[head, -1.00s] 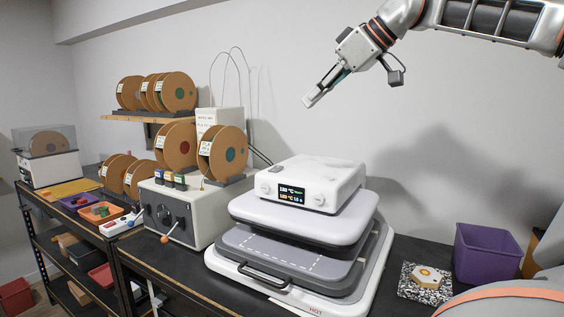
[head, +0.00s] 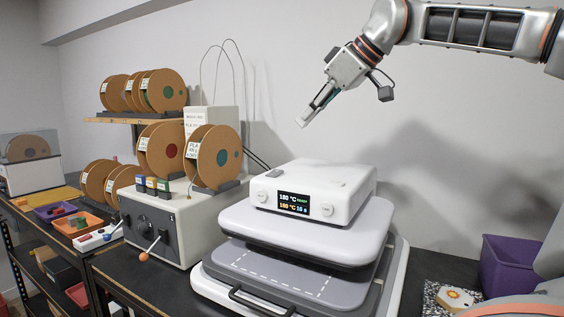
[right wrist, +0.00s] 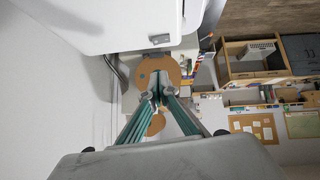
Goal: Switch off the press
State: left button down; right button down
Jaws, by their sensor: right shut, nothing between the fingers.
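The press (head: 345,190) stands on the dark bench in the head view. It has a white control box over a grey upper platen and a grey lower plate with a front handle. Its lit display (head: 293,202) shows 180 °C and READY, between two round knobs (head: 262,196). A small grey part (head: 276,173), possibly a switch, sits on top of the box near its left edge. My right gripper (head: 303,122) is shut and empty, in the air above the press and touching nothing. In the right wrist view its fingertips (right wrist: 158,85) meet. My left gripper is not in view.
Left of the press stands a grey box (head: 156,235) with an orange-knobbed lever. Brown spools (head: 215,158) stand above and behind it. A purple bin (head: 508,265) and a speckled mat are at the right. The air around my right gripper is free.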

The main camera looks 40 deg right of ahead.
send_over(283, 175)
jog(key=a, duration=0.1)
notch_tip(283, 175, down, 8)
jog(key=shift+r, duration=0.25)
notch_tip(283, 175, down, 2)
jog(key=shift+s+d+f, duration=0.1)
jog(key=shift+d, duration=0.05)
jog(key=shift+d+f, duration=0.1)
jog(key=shift+f, duration=0.55)
jog(key=shift+d, duration=0.15)
